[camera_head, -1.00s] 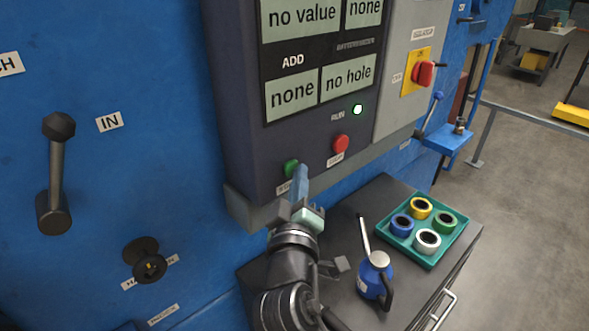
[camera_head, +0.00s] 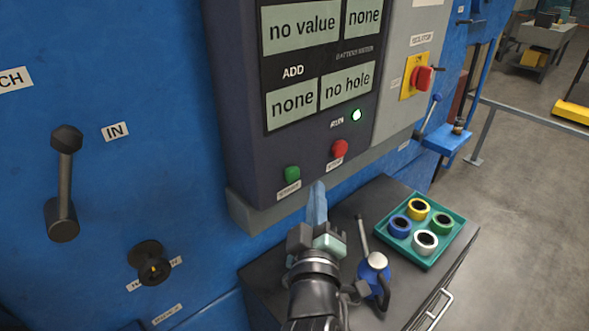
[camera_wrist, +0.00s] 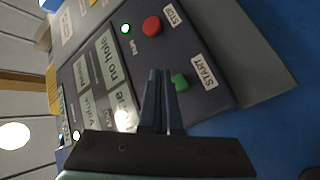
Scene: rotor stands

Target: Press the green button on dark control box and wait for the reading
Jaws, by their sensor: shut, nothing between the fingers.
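The dark control box (camera_head: 262,160) hangs on the blue machine. Its green button (camera_head: 292,174) is at the lower left of its front, with a START label beside it in the wrist view (camera_wrist: 180,82). A red button (camera_head: 339,148) sits to its right, and a lamp (camera_head: 356,115) above that glows white-green. The displays (camera_head: 301,28) read "no value", "none", "none" and "no hole". My gripper (camera_head: 317,188) is shut and empty, just right of and below the green button in the head view, apart from it. In the wrist view its fingertips (camera_wrist: 158,75) appear left of the button.
A dark cabinet (camera_head: 267,283) stands below, with a teal tray (camera_head: 433,258) of coloured rings and a blue oil can (camera_head: 371,285) on top. A lever (camera_head: 66,180) and a black knob (camera_head: 150,265) are on the blue panel at left.

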